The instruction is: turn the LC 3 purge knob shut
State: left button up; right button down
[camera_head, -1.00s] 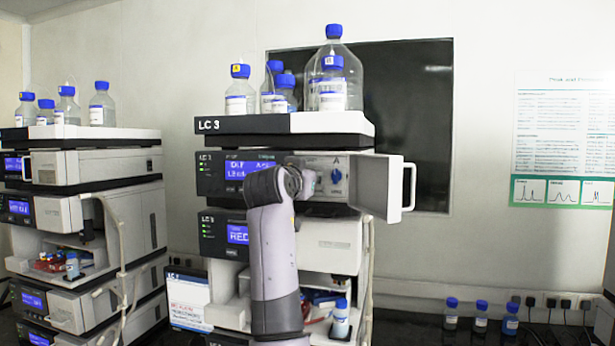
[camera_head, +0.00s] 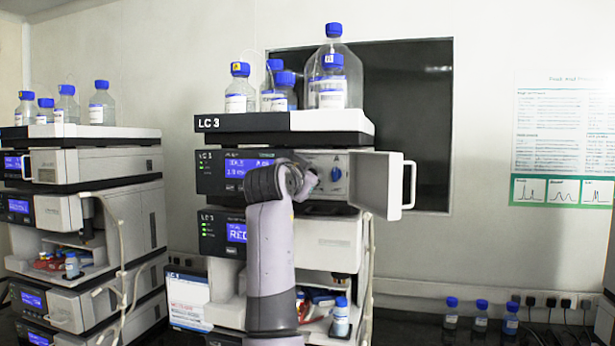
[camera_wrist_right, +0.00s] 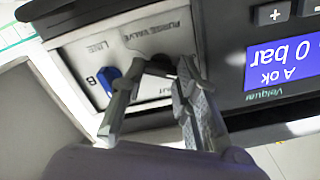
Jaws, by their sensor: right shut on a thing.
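The LC 3 stack (camera_head: 222,124) stands in the middle of the head view, with its upper module's side door open. My right arm reaches up to that module, and my right gripper (camera_head: 311,180) is at the valve panel, left of a blue knob (camera_head: 336,174). In the right wrist view the panel appears upside down. There the gripper (camera_wrist_right: 161,68) has its two fingers on either side of the dark purge knob (camera_wrist_right: 160,71), under the purge valve label, and is shut on it. The knob is mostly hidden by the fingers, so its angle cannot be told. My left gripper is not in view.
The open door (camera_head: 377,184) sticks out right of the panel. Bottles (camera_head: 333,80) stand on top of the stack. Another instrument stack (camera_head: 95,190) is at the left. Several small bottles (camera_head: 481,316) stand on the bench at the right. A blue line knob (camera_wrist_right: 108,82) is close beside one finger.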

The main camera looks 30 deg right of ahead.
jog(key=m, duration=0.6)
jog(key=shift+f+m, duration=0.1)
jog(key=shift+m, duration=0.2)
jog(key=m, duration=0.5)
jog(key=shift+f+m, duration=0.1)
jog(key=shift+m, duration=0.2)
jog(key=c, duration=1.5)
grip_release()
jog(key=shift+s, duration=0.1)
jog(key=v, duration=0.7)
jog(key=shift+s+a, duration=0.1)
jog(key=shift+s, duration=0.1)
